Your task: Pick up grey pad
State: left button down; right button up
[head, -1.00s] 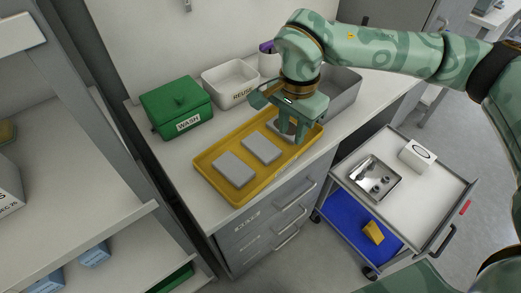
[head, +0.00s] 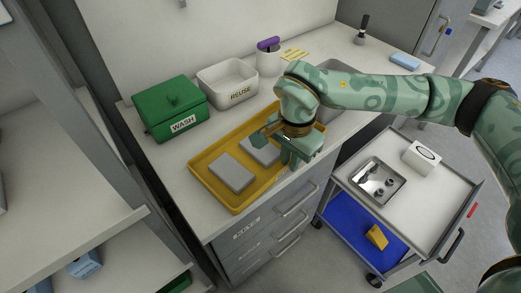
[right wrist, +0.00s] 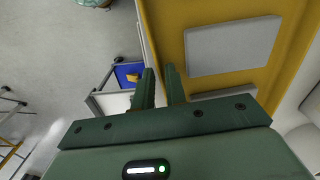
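The yellow tray (head: 231,205) lies on the counter. A grey pad (head: 232,172) lies flat at its left end. A second grey pad (head: 259,150) lies to the right of it, partly hidden by my right gripper. My right gripper (head: 298,163) is over the front edge of the tray and hides part of its right end. The right wrist view shows its two fingers (right wrist: 158,72) a little apart, with no pad visible between them. That view also shows one grey pad (right wrist: 232,46) and part of another (right wrist: 222,95) to the right of the fingers. My left gripper is not visible.
A green WASH box (head: 171,108) and a white REUSE bin (head: 228,84) stand behind the tray. A grey bin (head: 327,66) is partly behind my right arm. A cart (head: 437,187) with a metal tray (head: 377,181) and a white box (head: 421,157) stands at right.

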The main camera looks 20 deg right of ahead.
grip_shut()
